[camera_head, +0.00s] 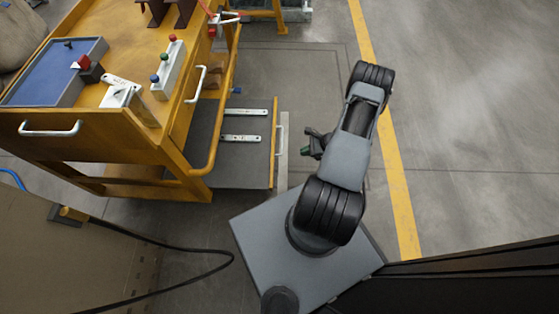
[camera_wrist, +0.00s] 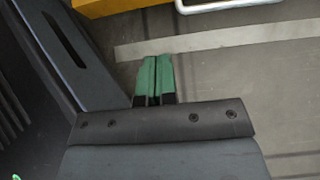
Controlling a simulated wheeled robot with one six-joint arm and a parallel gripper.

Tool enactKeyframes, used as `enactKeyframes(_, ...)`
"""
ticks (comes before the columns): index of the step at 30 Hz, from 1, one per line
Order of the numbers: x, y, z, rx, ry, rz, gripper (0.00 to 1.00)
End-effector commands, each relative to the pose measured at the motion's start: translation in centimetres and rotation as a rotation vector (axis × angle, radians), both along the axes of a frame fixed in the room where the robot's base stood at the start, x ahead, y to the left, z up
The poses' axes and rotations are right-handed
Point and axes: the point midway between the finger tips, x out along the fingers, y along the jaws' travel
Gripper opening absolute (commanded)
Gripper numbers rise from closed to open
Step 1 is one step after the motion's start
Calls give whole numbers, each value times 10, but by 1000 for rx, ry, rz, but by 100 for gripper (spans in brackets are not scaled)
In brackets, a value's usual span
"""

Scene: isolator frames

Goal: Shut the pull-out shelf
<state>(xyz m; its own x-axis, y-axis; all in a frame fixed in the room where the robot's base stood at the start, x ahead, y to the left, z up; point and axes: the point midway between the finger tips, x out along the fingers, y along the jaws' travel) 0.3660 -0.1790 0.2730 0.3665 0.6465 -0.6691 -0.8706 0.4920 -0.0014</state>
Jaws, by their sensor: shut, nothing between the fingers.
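The pull-out shelf (camera_head: 240,165) sticks out to the right from the low part of the yellow cart, with a dark grey surface and a yellow front edge (camera_head: 274,140). A pale bar handle (camera_head: 281,130) is on that front. In the wrist view the yellow front (camera_wrist: 150,37) and part of the handle (camera_wrist: 230,5) show at the top. My gripper (camera_head: 305,151) is just right of the handle, apart from it as far as I can tell. Its green fingertips (camera_wrist: 155,72) are together in the wrist view, with nothing held.
Two pale marked strips (camera_head: 243,139) lie on the shelf. The yellow cart (camera_head: 130,40) carries a blue tray (camera_head: 50,75) and several small parts on top. A black cable (camera_head: 190,252) lies at lower left. Open floor (camera_head: 470,110) with a yellow line (camera_head: 398,185) is to the right.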

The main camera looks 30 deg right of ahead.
Motion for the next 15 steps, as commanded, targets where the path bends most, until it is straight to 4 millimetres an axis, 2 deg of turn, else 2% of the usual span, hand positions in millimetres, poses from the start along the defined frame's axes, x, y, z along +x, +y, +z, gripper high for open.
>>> enactKeyframes(15,32,60,-65,2,3,2,0)
